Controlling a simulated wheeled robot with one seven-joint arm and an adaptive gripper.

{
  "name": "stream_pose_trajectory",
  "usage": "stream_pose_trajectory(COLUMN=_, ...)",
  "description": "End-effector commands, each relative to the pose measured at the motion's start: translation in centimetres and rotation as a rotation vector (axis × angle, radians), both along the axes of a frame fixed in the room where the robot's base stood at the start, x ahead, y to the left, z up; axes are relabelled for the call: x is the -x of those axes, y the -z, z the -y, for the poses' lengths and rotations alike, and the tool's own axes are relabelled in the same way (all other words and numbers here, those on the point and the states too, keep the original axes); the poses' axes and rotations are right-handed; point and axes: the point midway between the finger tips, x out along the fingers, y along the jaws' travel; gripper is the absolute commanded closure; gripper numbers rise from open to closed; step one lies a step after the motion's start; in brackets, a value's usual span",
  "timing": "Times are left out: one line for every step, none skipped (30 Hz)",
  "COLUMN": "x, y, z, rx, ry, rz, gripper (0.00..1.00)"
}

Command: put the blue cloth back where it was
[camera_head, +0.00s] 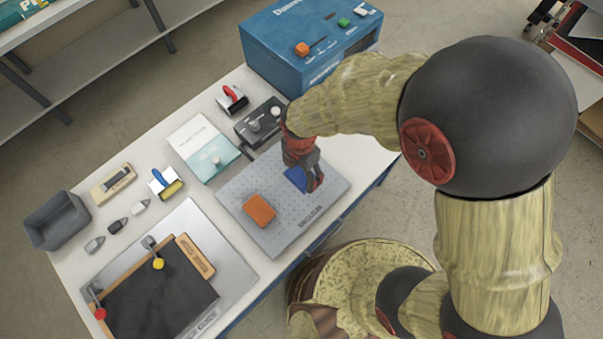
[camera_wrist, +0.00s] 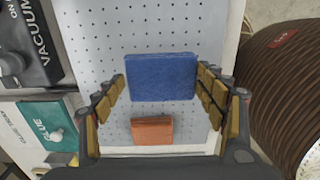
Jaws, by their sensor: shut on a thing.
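The blue cloth (camera_head: 295,178) is a flat square pad over the grey perforated plate (camera_head: 240,192). It also shows in the wrist view (camera_wrist: 160,77), between the two fingers. My gripper (camera_head: 312,184) points down over the right part of the plate and is shut on the blue cloth. The fingers hide part of the cloth in the head view. I cannot tell whether the cloth touches the plate or is held just above it. An orange pad (camera_head: 259,210) lies on the plate to the left of the cloth; it shows in the wrist view (camera_wrist: 152,130) just below the cloth.
A blue box (camera_head: 290,62) with small coloured items on top stands at the back.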

Motion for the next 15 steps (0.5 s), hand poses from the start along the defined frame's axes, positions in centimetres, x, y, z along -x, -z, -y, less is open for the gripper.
stream_pose_trajectory(x=-0.4, y=0.5, z=0.0, rx=0.001, ry=0.001, rz=-0.001, gripper=0.52)
stream_pose_trajectory(x=-0.6, y=0.7, z=0.0, rx=0.0, ry=0.0, rz=0.0, gripper=0.52)
stream_pose_trajectory(x=-0.7, y=0.8, z=0.0, rx=0.0, ry=0.0, rz=0.0, gripper=0.52)
stream_pose_trajectory(x=-0.8, y=0.9, z=0.0, rx=0.0, ry=0.0, rz=0.0, gripper=0.52)
stream_pose_trajectory(x=-0.9, y=1.0, z=0.0, rx=0.0, ry=0.0, rz=0.0, gripper=0.52)
stream_pose_trajectory(x=-1.0, y=1.2, z=0.0, rx=0.001, ry=0.001, rz=-0.001, gripper=0.52)
stream_pose_trajectory(x=-1.1, y=1.4, z=0.0, rx=0.0, ry=0.001, rz=0.0, gripper=0.52)
stream_pose_trajectory(x=-1.3, y=1.6, z=0.0, rx=0.0, ry=0.001, rz=0.0, gripper=0.52)
stream_pose_trajectory(x=-1.7, y=2.0, z=0.0, rx=0.0, ry=0.002, rz=0.0, gripper=0.52)
stream_pose_trajectory(x=-1.7, y=2.4, z=0.1, rx=0.001, ry=0.001, rz=-0.001, gripper=0.52)
stream_pose_trajectory(x=-1.6, y=2.9, z=0.1, rx=0.002, ry=0.0, rz=-0.003, gripper=0.52)
stream_pose_trajectory(x=-1.5, y=3.6, z=0.1, rx=0.002, ry=0.0, rz=-0.003, gripper=0.52)
stream_pose_trajectory(x=-1.6, y=4.0, z=0.1, rx=0.002, ry=0.0, rz=-0.003, gripper=0.52)
stream_pose_trajectory(x=-1.6, y=4.4, z=0.1, rx=0.001, ry=0.0, rz=-0.002, gripper=0.52)
stream_pose_trajectory(x=-1.6, y=4.8, z=0.1, rx=0.002, ry=0.0, rz=-0.001, gripper=0.52)
